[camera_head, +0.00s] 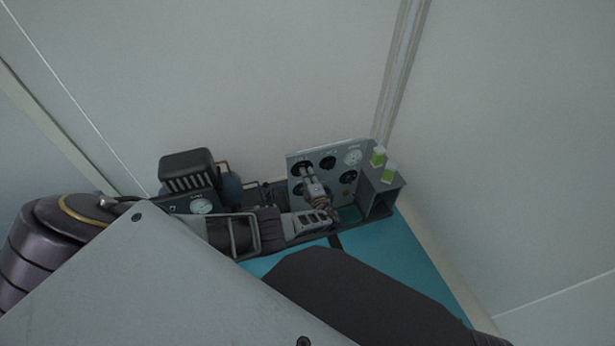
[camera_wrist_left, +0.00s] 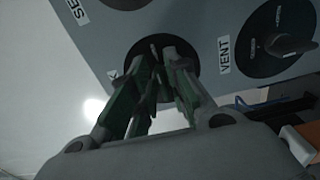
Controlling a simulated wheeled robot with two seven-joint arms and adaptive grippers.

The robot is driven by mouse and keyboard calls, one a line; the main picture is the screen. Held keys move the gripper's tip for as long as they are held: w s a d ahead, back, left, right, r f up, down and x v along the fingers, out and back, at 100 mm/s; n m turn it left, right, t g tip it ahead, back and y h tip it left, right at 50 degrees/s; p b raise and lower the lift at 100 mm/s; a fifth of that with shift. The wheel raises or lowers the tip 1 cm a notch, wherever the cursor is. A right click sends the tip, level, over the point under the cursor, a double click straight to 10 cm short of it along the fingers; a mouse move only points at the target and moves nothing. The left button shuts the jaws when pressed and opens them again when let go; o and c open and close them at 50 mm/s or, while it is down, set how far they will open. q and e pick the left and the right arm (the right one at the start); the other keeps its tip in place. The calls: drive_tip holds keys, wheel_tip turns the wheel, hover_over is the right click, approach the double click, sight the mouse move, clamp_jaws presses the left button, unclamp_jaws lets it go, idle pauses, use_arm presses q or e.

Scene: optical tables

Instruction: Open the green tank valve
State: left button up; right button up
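A grey upright control panel (camera_head: 341,158) with several black round knobs stands at the back of the bench. My left gripper (camera_head: 306,172) reaches in front of its left part, fingers at an upper-left knob. In the left wrist view my left gripper (camera_wrist_left: 162,55) has its two fingers on either side of the grip of a black round knob (camera_wrist_left: 190,58); the fingers hide most of it. Whether they press on it cannot be told. The knob's label is mostly hidden, so I cannot tell whether it is the green tank valve. My right gripper is not in view.
A black knob marked VENT (camera_wrist_left: 278,42) sits close to the right. A dark device with a gauge (camera_head: 187,168) stands left. The blue tabletop (camera_head: 415,258) is clear at right.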

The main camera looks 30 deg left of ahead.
use_arm(q)
drive_tip(key=shift+o, duration=0.5)
drive_tip(key=shift+s+d, duration=0.1)
drive_tip(key=shift+s, duration=0.05)
drive_tip(key=v, duration=1.1)
drive_tip(key=shift+s+d, duration=0.2)
drive_tip(key=shift+d, duration=0.1)
drive_tip(key=shift+n, duration=0.3)
idle(0.7)
